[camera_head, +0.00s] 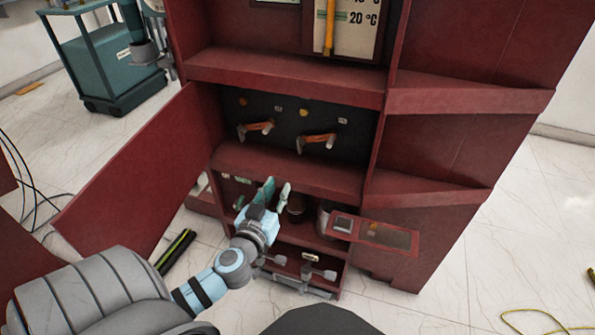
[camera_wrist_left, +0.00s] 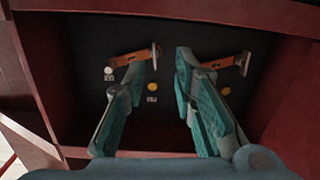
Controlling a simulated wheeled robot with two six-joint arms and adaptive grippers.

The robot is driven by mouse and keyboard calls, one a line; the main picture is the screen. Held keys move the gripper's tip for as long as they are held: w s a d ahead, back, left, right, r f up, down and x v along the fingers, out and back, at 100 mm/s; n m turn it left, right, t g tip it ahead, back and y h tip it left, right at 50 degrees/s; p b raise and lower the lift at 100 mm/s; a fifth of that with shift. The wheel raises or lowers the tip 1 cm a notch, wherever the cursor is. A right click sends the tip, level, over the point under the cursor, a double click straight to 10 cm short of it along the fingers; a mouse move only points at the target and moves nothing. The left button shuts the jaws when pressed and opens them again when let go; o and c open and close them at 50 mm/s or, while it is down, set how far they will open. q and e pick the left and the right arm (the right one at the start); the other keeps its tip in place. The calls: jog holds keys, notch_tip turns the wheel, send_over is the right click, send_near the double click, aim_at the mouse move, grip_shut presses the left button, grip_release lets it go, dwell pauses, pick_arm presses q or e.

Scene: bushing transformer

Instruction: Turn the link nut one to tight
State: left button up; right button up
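Two orange links with grey nut handles sit on a dark panel in the red cabinet: a left link (camera_head: 255,126) and a right link (camera_head: 318,138). I cannot tell which carries link nut one. The wrist view shows them near the top, one at left (camera_wrist_left: 133,56) and one at right (camera_wrist_left: 226,62). My left gripper (camera_head: 275,190) is in front of the cabinet, below the links in the head view. Its teal fingers are apart and nothing is between them (camera_wrist_left: 160,76); no contact with a link shows. My right gripper is out of view.
A red shelf (camera_head: 285,172) lies below the link panel, and another shelf (camera_head: 285,76) is above it. An open red door (camera_head: 140,175) stands at left. Grey handles (camera_head: 305,270) show low in the cabinet. A teal cart (camera_head: 100,60) stands behind at left.

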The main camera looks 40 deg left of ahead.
aim_at(300, 144)
pick_arm(q)
jog(key=shift+t, duration=0.4)
jog(key=r+x, duration=0.1)
jog(key=x, duration=0.8)
jog(key=r+x, duration=0.1)
jog(key=x, duration=0.4)
jog(key=shift+w+d+r+p, duration=0.1)
jog(key=shift+w+r+p, duration=0.15)
jog(key=shift+r+p, duration=0.15)
grip_shut()
